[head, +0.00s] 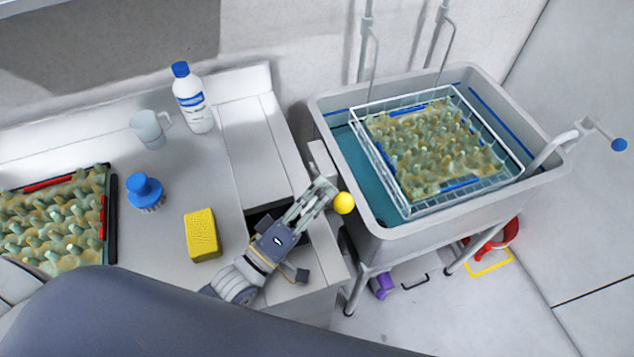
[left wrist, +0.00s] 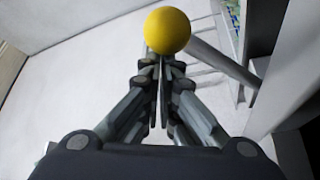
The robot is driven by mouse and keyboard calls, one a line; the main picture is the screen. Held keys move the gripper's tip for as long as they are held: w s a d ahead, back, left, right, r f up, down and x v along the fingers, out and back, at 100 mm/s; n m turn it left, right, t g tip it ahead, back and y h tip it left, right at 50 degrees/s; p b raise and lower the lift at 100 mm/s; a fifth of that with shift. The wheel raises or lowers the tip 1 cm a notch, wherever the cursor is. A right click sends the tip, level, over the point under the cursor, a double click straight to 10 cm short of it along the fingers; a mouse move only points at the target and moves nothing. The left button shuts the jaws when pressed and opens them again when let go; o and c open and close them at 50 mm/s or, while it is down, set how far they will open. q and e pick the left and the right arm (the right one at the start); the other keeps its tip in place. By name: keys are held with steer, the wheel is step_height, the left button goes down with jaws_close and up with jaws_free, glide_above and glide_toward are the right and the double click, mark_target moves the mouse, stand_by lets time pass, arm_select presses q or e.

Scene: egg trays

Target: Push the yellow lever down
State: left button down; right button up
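The yellow lever's round knob (head: 344,203) is at the near left corner of the sink. In the left wrist view the knob (left wrist: 167,31) stands just beyond my fingertips, with a grey rod (left wrist: 222,62) running from it to the right. My left gripper (head: 324,190) reaches up from below, its tips right beside the knob. In the left wrist view the two fingers of the gripper (left wrist: 160,62) are together with nothing between them. I cannot tell whether the tips touch the knob. My right gripper is not in view.
The sink (head: 391,238) holds a wire basket (head: 408,211) with an egg tray (head: 430,150). A yellow sponge (head: 202,235), blue brush (head: 146,190), mug (head: 150,130) and bottle (head: 193,105) stand on the counter (head: 170,265). Another egg tray (head: 113,225) lies at the left.

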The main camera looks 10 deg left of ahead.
arm_select(q)
steer(key=shift+s+d, duration=0.15)
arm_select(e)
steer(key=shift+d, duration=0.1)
arm_select(q)
steer(key=shift+s+a+f, duration=0.2)
steer(key=shift+s+f, duration=0.05)
steer(key=shift+s, duration=0.15)
steer(key=r+v, duration=0.1)
steer(key=v, duration=0.8)
steer(key=r+v, duration=0.1)
steer(key=v, duration=0.3)
steer(key=shift+s+a+r, duration=0.3)
steer(key=shift+s+a, duration=0.15)
steer(key=shift+s, duration=0.1)
